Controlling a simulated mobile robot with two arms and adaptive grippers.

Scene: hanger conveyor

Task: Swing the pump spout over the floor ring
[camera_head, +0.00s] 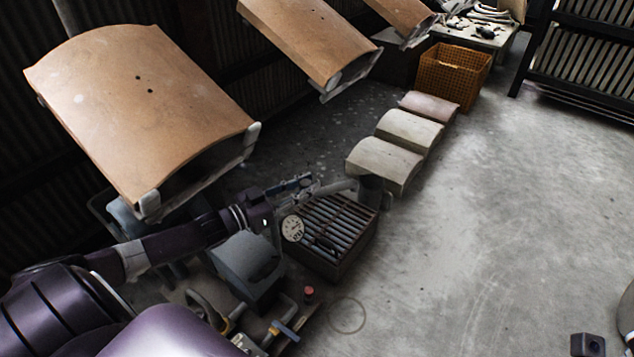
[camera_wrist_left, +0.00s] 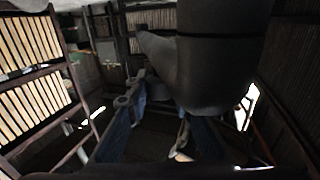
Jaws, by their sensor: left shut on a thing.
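The grey pump spout (camera_head: 335,187) reaches to the right above the slatted grate, with a dark downturned end near the cream curved blocks. The thin floor ring (camera_head: 347,315) lies on the concrete nearer to me, clear of the spout. My left gripper (camera_head: 303,184) is shut on the spout, though the exact contact is small and dark in the head view. In the left wrist view, a big dark pipe (camera_wrist_left: 215,65) fills the upper middle, and the blue fingers of my left gripper (camera_wrist_left: 165,125) stand below it.
A slatted grate box (camera_head: 335,235) and a grey pump housing (camera_head: 247,262) stand below my left arm. Large tan curved panels (camera_head: 140,105) hang over it. Curved blocks (camera_head: 385,163) and an orange crate (camera_head: 452,75) line the back. The floor at right is open.

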